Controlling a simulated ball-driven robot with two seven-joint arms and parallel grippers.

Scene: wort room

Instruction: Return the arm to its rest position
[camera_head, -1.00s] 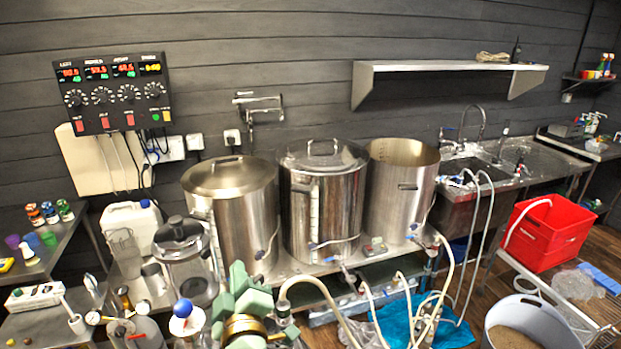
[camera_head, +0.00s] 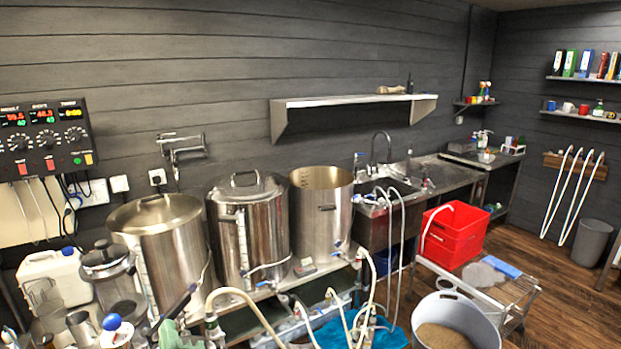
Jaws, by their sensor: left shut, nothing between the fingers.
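The gripper is shut and holds nothing. It appears in front of the lower part of the left steel kettle (camera_head: 160,245); I cannot tell the exact gap. My right gripper is not in view.
A lidded kettle (camera_head: 248,230) and an open kettle (camera_head: 320,215) stand beside the left one. Hoses (camera_head: 250,305) hang in front. A glass press (camera_head: 108,270) and a blue-topped item (camera_head: 112,322) stand at left. A red crate (camera_head: 455,235) and grey bucket (camera_head: 455,315) are right.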

